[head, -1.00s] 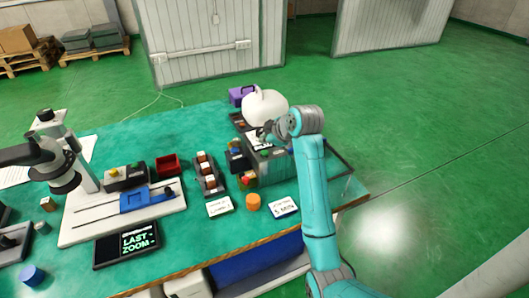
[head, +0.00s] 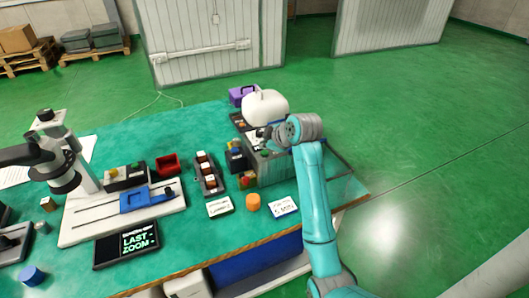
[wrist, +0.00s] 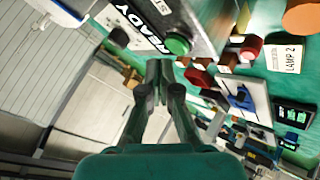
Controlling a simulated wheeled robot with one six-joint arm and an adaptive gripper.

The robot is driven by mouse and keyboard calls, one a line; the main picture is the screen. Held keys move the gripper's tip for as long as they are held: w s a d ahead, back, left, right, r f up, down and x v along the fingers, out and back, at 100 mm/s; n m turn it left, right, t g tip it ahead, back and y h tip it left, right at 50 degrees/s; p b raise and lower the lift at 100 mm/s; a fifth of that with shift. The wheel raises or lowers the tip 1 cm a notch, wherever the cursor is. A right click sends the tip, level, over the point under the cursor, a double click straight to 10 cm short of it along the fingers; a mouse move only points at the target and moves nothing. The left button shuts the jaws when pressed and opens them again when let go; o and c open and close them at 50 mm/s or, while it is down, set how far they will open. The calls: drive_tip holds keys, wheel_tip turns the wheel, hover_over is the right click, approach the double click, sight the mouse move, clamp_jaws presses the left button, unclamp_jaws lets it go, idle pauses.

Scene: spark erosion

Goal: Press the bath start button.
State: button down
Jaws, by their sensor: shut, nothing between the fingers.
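A round green button (wrist: 177,44) sits on a grey panel in the wrist view, beside a white label with partly cut-off letters that look like "STA". A "READY" sign (wrist: 140,28) is next to it. In the head view the grey bath unit (head: 272,168) stands at the right end of the bench, with a green spot on its top. My gripper (wrist: 158,70) is shut and empty, its fingertips close to the green button in the picture. A gap seems to remain, but I cannot tell its depth. In the head view my gripper (head: 265,133) is over the unit, partly hidden by my wrist.
A white rounded vessel (head: 266,105) stands just behind the unit. A red button (wrist: 251,47) and an orange cylinder (head: 253,202) are near it. A black block with coloured knobs (head: 236,160) is at its left. Bare bench top lies at the back left.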

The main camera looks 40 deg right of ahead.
sight(265, 153)
drive_tip(key=shift+f, duration=0.9)
idle(1.4)
drive_tip(key=shift+r, duration=0.15)
idle(0.3)
drive_tip(key=shift+r, duration=0.75)
drive_tip(key=shift+r, duration=2.55)
